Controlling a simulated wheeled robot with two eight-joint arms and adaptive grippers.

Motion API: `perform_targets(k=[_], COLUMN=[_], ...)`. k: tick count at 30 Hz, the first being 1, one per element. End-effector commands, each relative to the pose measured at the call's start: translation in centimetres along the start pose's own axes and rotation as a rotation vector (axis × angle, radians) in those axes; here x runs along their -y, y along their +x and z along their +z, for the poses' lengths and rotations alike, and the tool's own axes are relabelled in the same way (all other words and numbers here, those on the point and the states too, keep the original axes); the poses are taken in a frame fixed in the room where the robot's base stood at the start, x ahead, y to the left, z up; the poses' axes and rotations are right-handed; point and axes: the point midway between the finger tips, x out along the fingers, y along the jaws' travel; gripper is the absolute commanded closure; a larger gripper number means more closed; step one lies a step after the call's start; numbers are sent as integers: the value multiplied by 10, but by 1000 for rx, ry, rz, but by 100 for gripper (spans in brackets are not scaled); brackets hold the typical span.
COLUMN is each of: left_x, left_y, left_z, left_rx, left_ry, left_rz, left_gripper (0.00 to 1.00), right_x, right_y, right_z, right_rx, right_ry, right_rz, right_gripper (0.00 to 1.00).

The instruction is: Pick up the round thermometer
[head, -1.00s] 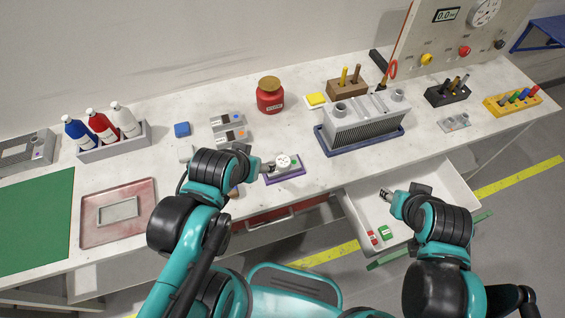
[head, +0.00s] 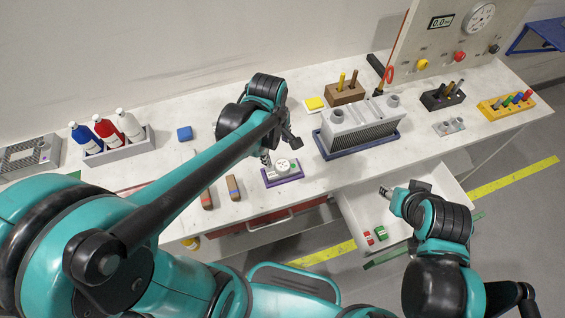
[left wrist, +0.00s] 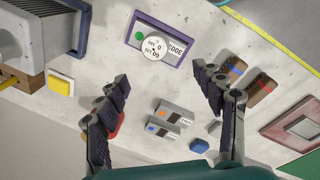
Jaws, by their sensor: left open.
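A round white disc with printed digits, which looks like the round thermometer (head: 283,165), lies on a purple-framed tray (head: 298,176) near the bench's front edge. In the left wrist view the disc (left wrist: 154,47) sits inside the purple frame (left wrist: 187,60), beside a green dot and lettering. My left gripper (head: 279,149) is above and just behind it, fingers spread. In the left wrist view the open fingers (left wrist: 161,77) are empty, and the disc lies beyond the tips, between their lines. My right gripper (head: 385,192) hangs over the open drawer; its jaw gap is too small to judge.
A grey finned block (head: 358,128) on a blue tray stands right of the disc. Two grey boxes (left wrist: 175,113) and a blue block (left wrist: 199,146) lie behind. The white drawer (head: 352,222) is open in front.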

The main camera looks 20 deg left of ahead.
Motion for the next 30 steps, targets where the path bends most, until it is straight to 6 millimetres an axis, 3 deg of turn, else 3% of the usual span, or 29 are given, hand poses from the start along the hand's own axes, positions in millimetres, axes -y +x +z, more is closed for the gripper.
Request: perform_targets(k=[3,9,25,30], left_x=[-15,-23,-15,-13], left_y=[14,31,100,111], left_z=[4,8,6,7], left_rx=[13,5,3,3], left_ry=[-216,-420,-445,-445], left_rz=[-84,-163,-170,-170], left_gripper=[32,32,32,32], right_x=[0,0,0,0], right_y=[-7,-10,11,13], right_z=[-5,-8,8,10], right_rx=[0,0,0,0], right_ry=[0,0,0,0], right_rz=[0,0,0,0], right_gripper=[60,60,60,60])
